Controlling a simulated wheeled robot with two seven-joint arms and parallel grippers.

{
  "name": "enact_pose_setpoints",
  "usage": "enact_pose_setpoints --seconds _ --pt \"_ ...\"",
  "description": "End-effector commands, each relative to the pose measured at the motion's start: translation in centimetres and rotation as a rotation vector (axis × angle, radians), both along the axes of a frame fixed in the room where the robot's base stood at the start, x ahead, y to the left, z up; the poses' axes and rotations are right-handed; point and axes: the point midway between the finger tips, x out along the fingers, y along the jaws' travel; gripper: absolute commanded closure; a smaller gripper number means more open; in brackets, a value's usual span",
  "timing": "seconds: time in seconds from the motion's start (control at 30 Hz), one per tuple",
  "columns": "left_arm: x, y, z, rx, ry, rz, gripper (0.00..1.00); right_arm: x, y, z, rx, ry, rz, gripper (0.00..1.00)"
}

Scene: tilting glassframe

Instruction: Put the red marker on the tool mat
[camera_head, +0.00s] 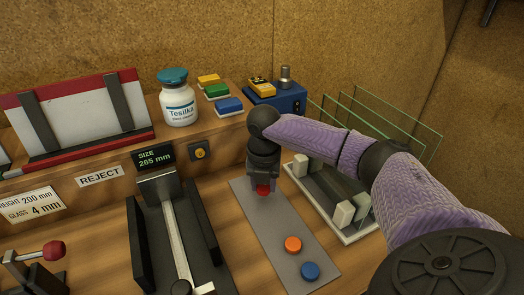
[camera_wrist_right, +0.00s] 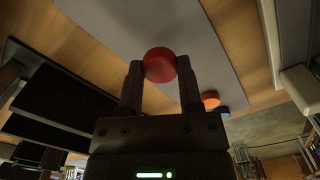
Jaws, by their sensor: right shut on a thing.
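The red marker (camera_wrist_right: 160,65) is a short red disc held between the two fingers of my right gripper (camera_wrist_right: 160,80). In the head view my right gripper (camera_head: 262,186) points down over the upper part of the grey tool mat (camera_head: 255,215), with the red marker (camera_head: 263,190) at its fingertips. Whether the marker touches the mat cannot be told. An orange marker (camera_head: 293,244) and a blue marker (camera_head: 310,271) lie on the lower part of the mat. My left gripper is not in view.
A black fixture with a metal lever (camera_head: 178,240) stands left of the mat. A rack with white blocks (camera_head: 345,213) and upright glass panes (camera_head: 400,125) is to the right. A wooden ledge behind holds a Tesilka bottle (camera_head: 177,100), coloured blocks (camera_head: 215,91) and a blue device (camera_head: 285,100).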

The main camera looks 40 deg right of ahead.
Motion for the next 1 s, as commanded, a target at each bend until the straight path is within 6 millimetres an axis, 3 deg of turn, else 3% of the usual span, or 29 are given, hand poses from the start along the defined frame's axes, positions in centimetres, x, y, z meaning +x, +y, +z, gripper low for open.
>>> enact_pose_setpoints --seconds 0.03,0.13,0.47,0.5,0.63,0.9,1.0 --pt "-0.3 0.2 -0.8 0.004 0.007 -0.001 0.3 -0.1 0.0 -1.6 0.0 0.006 0.0 1.0" --pt "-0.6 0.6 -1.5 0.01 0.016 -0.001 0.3 -0.1 0.0 -3.5 -0.001 0.004 0.0 1.0" --pt "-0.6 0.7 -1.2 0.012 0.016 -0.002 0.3 0.0 0.0 -3.5 -0.001 0.001 -0.001 1.0" --pt "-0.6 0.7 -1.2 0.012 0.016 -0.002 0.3 0.0 0.0 -3.5 -0.001 0.001 -0.001 0.46" --pt "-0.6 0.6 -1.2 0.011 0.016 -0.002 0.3 0.0 0.0 -3.5 -0.001 0.001 -0.001 0.2" --pt "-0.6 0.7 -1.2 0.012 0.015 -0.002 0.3 0.0 0.0 -3.4 -0.001 0.001 -0.001 0.2" --pt "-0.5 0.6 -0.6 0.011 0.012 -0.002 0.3 0.0 0.1 -1.9 -0.001 -0.002 0.0 0.2"
